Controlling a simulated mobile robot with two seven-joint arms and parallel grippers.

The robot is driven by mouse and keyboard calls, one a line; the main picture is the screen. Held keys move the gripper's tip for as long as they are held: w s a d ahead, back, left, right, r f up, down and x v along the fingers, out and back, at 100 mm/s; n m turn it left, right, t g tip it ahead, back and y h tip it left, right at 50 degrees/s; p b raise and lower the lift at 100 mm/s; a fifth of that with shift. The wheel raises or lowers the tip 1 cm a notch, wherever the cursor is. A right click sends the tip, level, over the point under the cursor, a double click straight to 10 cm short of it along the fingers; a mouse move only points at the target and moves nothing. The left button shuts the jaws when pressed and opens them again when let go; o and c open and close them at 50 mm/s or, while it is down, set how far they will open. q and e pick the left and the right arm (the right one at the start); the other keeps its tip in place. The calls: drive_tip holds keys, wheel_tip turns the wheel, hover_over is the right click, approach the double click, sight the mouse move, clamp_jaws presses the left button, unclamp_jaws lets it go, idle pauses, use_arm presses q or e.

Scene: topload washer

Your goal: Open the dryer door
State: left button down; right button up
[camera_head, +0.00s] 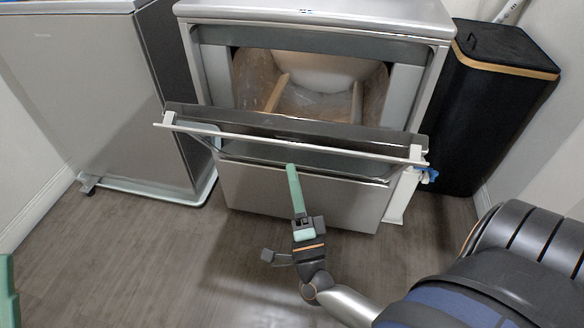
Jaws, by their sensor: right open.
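The dryer (222,75) stands at the back centre. Its door (280,125) is hinged low and tilted outward, partly open, with the drum cavity (330,100) showing above it. A long light bar handle (290,141) runs across the door's top front. My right gripper (298,208), with green fingers, is open and empty in front of the lower door. One finger reaches up near the underside of the door; I cannot tell whether it touches. At the left edge, a green piece, likely my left gripper (8,300), shows only in part.
A grey washer-like cabinet (75,95) stands to the left on a pale base. A black bin (505,100) with a tan band stands close on the right. A small blue item (430,175) is by the door's right end. The wooden floor (160,265) in front is clear.

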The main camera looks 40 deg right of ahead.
drive_tip(key=shift+b+v, duration=0.7)
drive_tip(key=shift+v, duration=2.2)
drive_tip(key=shift+w+f, duration=0.1)
drive_tip(key=shift+f, duration=0.05)
drive_tip(key=shift+c, duration=0.2)
